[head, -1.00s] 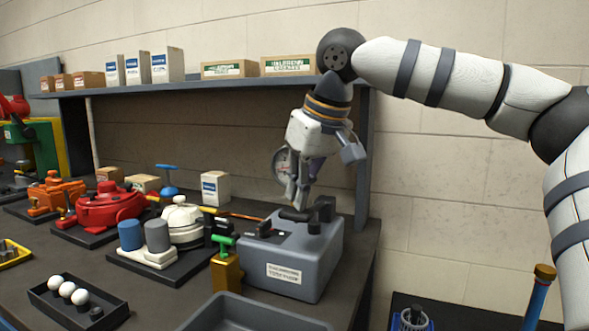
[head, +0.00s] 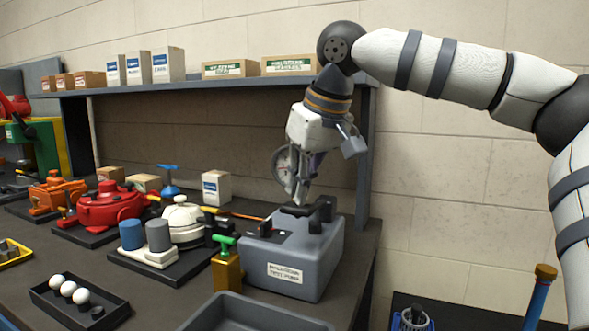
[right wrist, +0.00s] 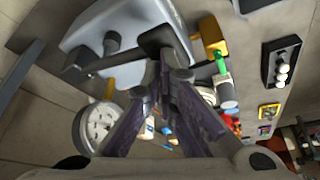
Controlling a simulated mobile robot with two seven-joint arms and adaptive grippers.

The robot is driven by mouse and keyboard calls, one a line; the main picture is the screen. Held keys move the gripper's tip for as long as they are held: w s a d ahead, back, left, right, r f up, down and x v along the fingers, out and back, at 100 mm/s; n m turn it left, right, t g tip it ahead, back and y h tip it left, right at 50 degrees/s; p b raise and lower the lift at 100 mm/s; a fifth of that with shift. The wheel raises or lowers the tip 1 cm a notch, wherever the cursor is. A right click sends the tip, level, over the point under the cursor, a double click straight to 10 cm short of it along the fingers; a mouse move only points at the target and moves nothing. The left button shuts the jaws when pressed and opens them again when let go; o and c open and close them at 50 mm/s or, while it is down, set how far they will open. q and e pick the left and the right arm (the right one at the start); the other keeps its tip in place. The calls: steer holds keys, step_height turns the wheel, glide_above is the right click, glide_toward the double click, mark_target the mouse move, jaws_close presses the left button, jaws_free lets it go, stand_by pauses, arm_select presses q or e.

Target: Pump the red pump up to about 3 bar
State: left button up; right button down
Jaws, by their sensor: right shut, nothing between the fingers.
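A grey pump box (head: 292,258) stands at the right end of the bench, with a label on its front and a black lever (head: 296,210) and bracket on top. My right gripper (head: 298,202) points down just above the lever, its fingers together and empty; I cannot tell whether it touches the lever. The box and lever also show in the right wrist view (right wrist: 110,35). A round white gauge (head: 282,168) is partly hidden behind the gripper; its dial (right wrist: 98,125) is too small to read. A red rounded unit (head: 105,207) stands at the left. My left gripper is out of view.
A brass block with a green handle (head: 227,265) stands close to the grey box's left. A cream unit with two cylinders (head: 180,225), a tray of white balls (head: 75,300) and an empty grey tray (head: 250,315) share the bench. A shelf (head: 215,84) hangs behind the gripper.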

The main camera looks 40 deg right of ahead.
steer(key=shift+f, duration=1.75)
steer(key=shift+r, duration=2.35)
stand_by(1.5)
steer(key=shift+f, duration=0.1)
stand_by(2.0)
